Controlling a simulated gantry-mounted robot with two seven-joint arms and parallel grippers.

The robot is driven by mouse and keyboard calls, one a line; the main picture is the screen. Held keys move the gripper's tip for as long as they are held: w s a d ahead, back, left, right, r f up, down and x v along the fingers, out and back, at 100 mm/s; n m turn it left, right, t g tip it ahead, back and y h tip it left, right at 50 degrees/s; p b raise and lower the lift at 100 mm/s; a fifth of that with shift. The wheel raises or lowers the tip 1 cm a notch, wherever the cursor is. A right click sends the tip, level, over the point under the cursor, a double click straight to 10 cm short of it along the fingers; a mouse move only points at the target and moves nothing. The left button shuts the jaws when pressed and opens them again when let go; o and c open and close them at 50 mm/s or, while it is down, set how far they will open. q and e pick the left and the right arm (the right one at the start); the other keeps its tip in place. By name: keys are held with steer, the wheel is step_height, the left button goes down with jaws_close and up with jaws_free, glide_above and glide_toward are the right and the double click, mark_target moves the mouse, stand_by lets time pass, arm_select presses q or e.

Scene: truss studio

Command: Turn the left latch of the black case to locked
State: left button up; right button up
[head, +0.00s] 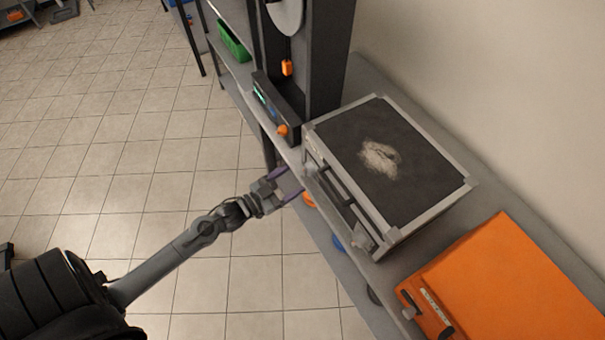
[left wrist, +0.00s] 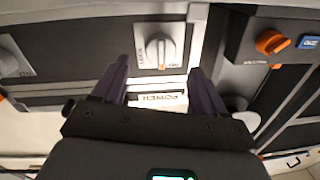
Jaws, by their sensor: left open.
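The black case (head: 335,135) with silver edges lies on a narrow bench, a pale smudge on its lid. Its left latch (left wrist: 159,50), a grey knob on a white plate, shows in the left wrist view just beyond my fingertips. The right latch (head: 362,240) is at the other end of the case's front. My left gripper (head: 290,184) is at the front-left corner of the case, and also shows in the left wrist view (left wrist: 160,72). Its purple fingers are open, with nothing between them.
A dark machine (head: 285,105) with an orange knob stands close to the left of the case. An orange case (head: 510,280) lies to the right on the bench. A green bin (head: 234,42) is on a shelf behind. The tiled floor before the bench is clear.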

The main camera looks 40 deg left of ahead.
mark_target(304, 173)
arm_select(q)
steer(key=shift+x, duration=2.5)
steer(key=c, duration=1)
steer(key=shift+c, duration=0.2)
